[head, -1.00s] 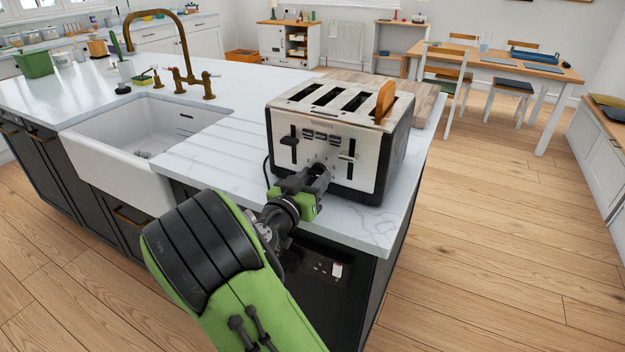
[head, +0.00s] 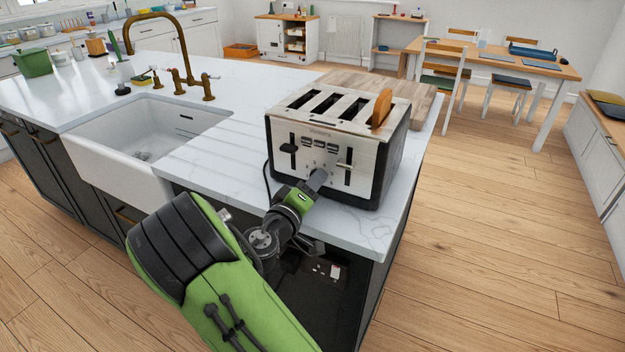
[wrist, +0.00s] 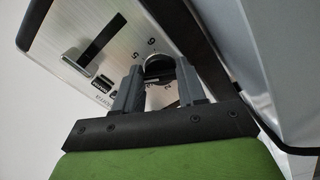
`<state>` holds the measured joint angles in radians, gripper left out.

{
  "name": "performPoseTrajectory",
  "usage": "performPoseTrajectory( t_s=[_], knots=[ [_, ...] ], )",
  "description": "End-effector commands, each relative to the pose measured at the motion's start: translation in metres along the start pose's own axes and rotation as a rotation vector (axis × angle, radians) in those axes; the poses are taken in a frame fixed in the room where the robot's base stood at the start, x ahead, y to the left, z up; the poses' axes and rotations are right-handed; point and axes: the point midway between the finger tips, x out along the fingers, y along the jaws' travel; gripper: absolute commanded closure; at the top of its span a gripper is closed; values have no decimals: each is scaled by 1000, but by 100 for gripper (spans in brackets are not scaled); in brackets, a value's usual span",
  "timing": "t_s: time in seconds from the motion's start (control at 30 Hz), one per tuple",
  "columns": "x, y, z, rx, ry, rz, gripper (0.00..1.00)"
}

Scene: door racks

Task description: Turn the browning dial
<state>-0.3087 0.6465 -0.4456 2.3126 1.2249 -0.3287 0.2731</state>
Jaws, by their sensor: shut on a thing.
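The toaster (head: 335,130) stands on the white counter, steel-fronted, with a slice of bread showing in its right slot. My gripper (head: 319,178) is at the lower middle of its front and covers the browning dial in the head view. In the wrist view the dark round browning dial (wrist: 158,66) sits between the two grey fingers of my gripper (wrist: 160,80), with printed numbers around it. My gripper is shut on the dial. The toaster also fills the top of the wrist view, seen tilted (wrist: 85,30).
A white sink (head: 140,135) with a brass tap (head: 180,60) is to the left. A wooden board (head: 395,88) lies behind the toaster. The counter's front edge runs just below my gripper. A dark cord lies left of the toaster.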

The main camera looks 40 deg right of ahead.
Motion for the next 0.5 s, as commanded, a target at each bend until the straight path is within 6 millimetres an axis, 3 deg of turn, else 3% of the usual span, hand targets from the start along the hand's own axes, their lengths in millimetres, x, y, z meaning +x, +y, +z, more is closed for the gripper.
performPoseTrajectory(
  t_s=[0.5],
  knots=[
    [0, 3, -1, -496, -3, -6, 90]
  ],
)
